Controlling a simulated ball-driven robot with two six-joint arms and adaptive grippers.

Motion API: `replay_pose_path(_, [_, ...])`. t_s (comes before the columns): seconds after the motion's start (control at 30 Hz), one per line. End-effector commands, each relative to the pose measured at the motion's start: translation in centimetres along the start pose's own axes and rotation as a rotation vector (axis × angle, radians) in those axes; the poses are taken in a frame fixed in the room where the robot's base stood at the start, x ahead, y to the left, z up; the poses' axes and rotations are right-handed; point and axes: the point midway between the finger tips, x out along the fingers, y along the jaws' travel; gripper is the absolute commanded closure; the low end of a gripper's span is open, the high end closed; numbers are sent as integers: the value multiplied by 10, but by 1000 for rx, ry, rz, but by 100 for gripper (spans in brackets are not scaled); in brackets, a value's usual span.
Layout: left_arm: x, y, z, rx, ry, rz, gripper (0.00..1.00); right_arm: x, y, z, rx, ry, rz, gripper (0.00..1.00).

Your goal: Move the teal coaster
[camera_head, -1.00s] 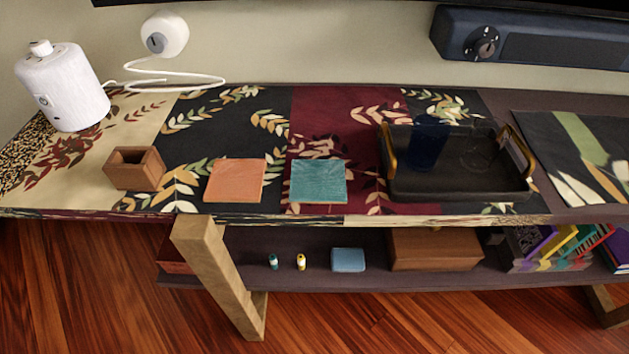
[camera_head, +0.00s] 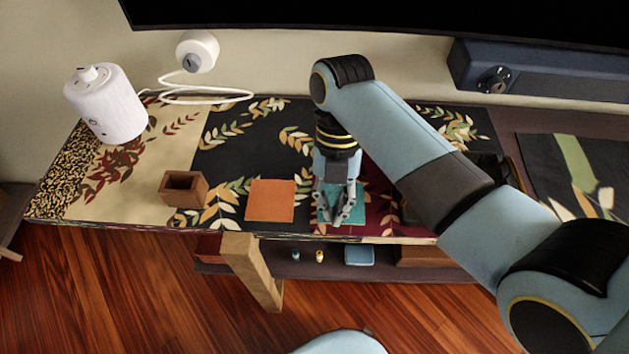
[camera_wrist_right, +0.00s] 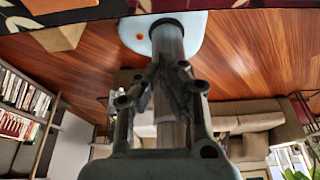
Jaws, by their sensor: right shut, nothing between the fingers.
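The teal coaster (camera_head: 359,211) lies on the dark red part of the patterned runner, near the shelf's front edge. My right gripper (camera_head: 335,217) points down over it in the head view and covers much of it. Its fingers are shut with nothing between them. I cannot tell whether the fingertips touch the coaster. The wrist view shows the fingers of the right gripper (camera_wrist_right: 165,75) but not the coaster. My left gripper is in neither current view.
An orange coaster (camera_head: 270,201) lies just left of the teal one, and a small open wooden box (camera_head: 184,190) stands further left. A white cylindrical device (camera_head: 106,105) stands at the back left. My right arm mostly hides a black tray (camera_head: 497,172) on the right.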

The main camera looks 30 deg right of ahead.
Motion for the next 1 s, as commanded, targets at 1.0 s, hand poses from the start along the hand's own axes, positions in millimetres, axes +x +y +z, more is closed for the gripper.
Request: replay_pose_path(1.0, [14, 1, -4, 0, 8, 0, 60, 82, 1, 34, -37, 8, -3, 100])
